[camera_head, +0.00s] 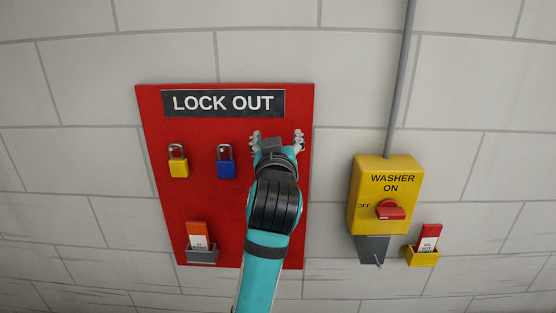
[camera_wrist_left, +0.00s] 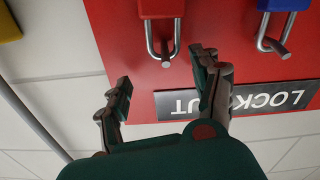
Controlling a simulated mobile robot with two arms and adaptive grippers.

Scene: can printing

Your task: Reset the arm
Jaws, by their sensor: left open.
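My left gripper (camera_head: 277,137) is open in front of the right part of the red lock-out board (camera_head: 160,120), just below the LOCK OUT sign (camera_head: 223,103). The gripper also shows in the left wrist view (camera_wrist_left: 161,70), its two fingers apart with nothing between them. A red padlock (camera_wrist_left: 161,8) with a metal shackle hangs upside down in that picture, just beyond the fingertips and apart from them. In the head view my gripper and arm hide this padlock. My right gripper is not in view.
A blue padlock (camera_head: 225,168) and a yellow padlock (camera_head: 178,168) hang left of my gripper. To the right are a yellow washer switch box (camera_head: 370,208) with a red knob and a yellow tag holder (camera_head: 422,258).

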